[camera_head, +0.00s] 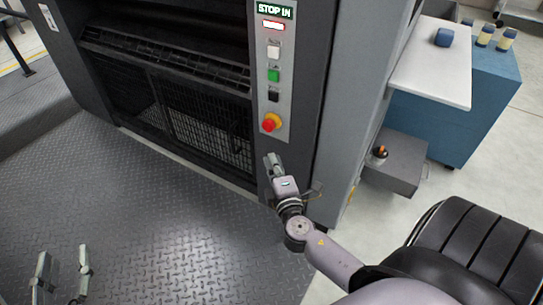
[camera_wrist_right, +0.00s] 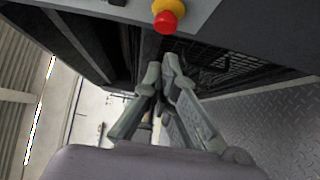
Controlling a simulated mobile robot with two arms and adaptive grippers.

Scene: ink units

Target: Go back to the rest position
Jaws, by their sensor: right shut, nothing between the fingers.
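My right gripper (camera_head: 272,162) is raised in front of the grey machine, just below the red emergency button (camera_head: 270,123) in the head view. Its fingers are shut and hold nothing. In the right wrist view its fingertips (camera_wrist_right: 162,72) meet below the red button (camera_wrist_right: 166,18), apart from it. My left gripper (camera_head: 64,262) is at the lower left of the head view, over the metal floor. Its two fingers stand apart with nothing between them. Most of my left arm is out of view.
The control panel (camera_head: 272,90) has white, green and black buttons and a sign reading "STOP IN". A blue cabinet (camera_head: 480,115) with a white top (camera_head: 440,80) stands at right, beside a grey box (camera_head: 395,165). The diamond-plate floor (camera_head: 140,220) is clear.

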